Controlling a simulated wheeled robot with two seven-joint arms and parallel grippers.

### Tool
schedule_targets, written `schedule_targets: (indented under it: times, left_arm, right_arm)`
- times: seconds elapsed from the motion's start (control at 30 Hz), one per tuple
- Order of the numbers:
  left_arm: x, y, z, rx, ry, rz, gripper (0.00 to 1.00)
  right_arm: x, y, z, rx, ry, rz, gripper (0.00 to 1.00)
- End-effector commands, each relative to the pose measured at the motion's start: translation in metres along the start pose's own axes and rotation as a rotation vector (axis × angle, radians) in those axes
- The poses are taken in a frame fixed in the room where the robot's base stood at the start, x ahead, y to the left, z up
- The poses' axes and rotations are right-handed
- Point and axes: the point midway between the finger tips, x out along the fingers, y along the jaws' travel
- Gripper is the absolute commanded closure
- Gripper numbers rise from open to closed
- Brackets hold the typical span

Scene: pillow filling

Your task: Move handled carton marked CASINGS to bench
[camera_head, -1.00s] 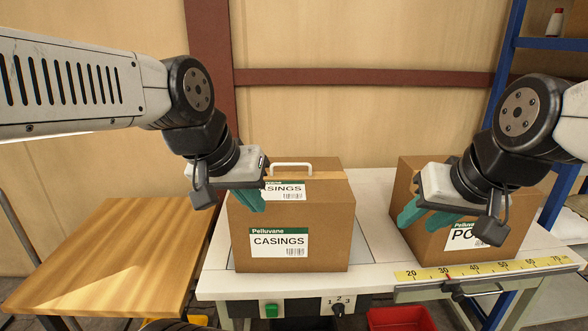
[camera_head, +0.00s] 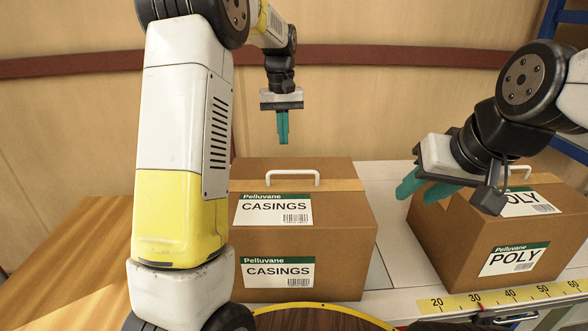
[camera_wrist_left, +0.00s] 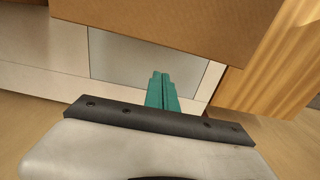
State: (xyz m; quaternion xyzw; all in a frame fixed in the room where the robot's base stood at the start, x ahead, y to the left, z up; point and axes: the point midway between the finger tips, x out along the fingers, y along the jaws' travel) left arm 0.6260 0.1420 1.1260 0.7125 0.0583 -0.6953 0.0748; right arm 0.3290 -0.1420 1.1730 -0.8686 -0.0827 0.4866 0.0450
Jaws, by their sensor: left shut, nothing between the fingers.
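The brown carton marked CASINGS (camera_head: 340,235) stands upright on the white-topped table (camera_head: 385,215), with a white handle (camera_head: 278,174) on its top. My left gripper (camera_head: 283,141) is shut and empty, its teal fingers pointing down above the handle in the picture, apart from it; how far behind the handle it is, I cannot tell. In the left wrist view its closed fingers (camera_wrist_left: 160,76) show below the edge of a brown carton (camera_wrist_left: 190,20). The wooden bench (camera_head: 65,235) is at the left, partly hidden by my left arm. My right gripper (camera_head: 418,192) is open and empty beside the POLY carton.
The POLY carton (camera_head: 530,225), with its own white handle, stands on the right of the same table. A yellow scale (camera_head: 510,297) runs along the table's front edge. A blue shelf frame (camera_head: 552,30) is at the back right. The visible bench top is bare.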

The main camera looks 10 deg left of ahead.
Motion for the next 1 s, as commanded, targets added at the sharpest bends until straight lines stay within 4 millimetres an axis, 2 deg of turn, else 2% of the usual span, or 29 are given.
schedule_targets:
  times: [0.13, 0.37, 0.73, 1.0]
  left_arm:
    - [0.013, 0.004, -0.012, -0.01, -0.02, -0.023, 1.0]
    - [0.038, 0.004, -0.013, -0.013, -0.026, -0.028, 1.0]
    - [0.115, 0.002, -0.01, -0.011, -0.026, -0.027, 1.0]
    - [0.114, 0.003, 0.023, -0.01, -0.022, -0.026, 1.0]
  right_arm:
    - [0.0, 0.0, 0.0, 0.0, 0.0, 0.0, 0.64]
    - [0.0, 0.0, 0.0, 0.0, 0.0, 0.0, 0.64]
    - [0.0, 0.0, 0.0, 0.0, 0.0, 0.0, 0.64]
    - [0.0, 0.0, 0.0, 0.0, 0.0, 0.0, 0.64]
